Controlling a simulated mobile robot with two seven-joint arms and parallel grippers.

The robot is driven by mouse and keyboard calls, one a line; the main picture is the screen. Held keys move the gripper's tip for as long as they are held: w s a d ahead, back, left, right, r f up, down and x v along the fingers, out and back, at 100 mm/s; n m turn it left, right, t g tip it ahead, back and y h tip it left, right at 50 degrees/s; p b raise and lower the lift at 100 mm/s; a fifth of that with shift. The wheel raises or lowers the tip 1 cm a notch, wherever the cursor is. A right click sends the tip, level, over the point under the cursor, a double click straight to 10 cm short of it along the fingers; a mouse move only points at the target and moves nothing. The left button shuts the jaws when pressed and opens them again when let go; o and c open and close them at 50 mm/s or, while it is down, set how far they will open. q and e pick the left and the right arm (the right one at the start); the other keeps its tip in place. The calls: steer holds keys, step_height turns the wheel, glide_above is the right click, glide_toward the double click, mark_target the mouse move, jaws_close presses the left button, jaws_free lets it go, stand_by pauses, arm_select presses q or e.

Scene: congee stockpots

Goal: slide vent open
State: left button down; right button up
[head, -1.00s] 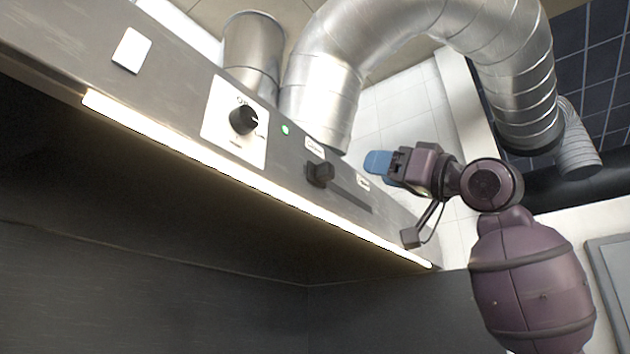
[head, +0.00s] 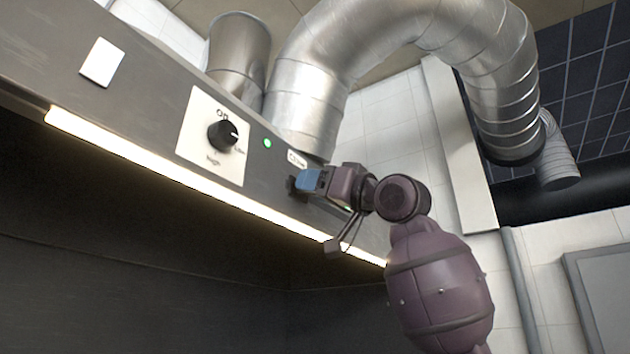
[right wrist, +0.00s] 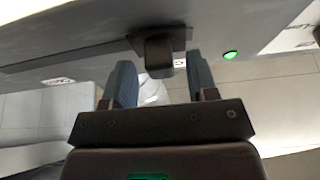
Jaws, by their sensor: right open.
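The vent slider is a dark knob (head: 292,187) on the hood's front panel, at the slot's end nearest the dial. My right gripper (head: 308,181) is at it from the right and hides part of the knob and most of the slot. In the right wrist view, the knob (right wrist: 158,56) shows between the two blue fingertips of my open right gripper (right wrist: 160,78), with a gap on each side. A small label (head: 297,159) sits just above the knob. My left gripper is not in view.
The hood panel also carries a dial (head: 222,136) on a white plate, a green light (head: 267,142) and a blank white plate (head: 102,62). A lit strip (head: 150,160) runs along its lower edge. A silver duct (head: 310,85) rises behind it.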

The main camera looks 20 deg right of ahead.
steer(key=shift+w+a+r, duration=0.15)
steer(key=shift+c, duration=0.4)
jaws_close()
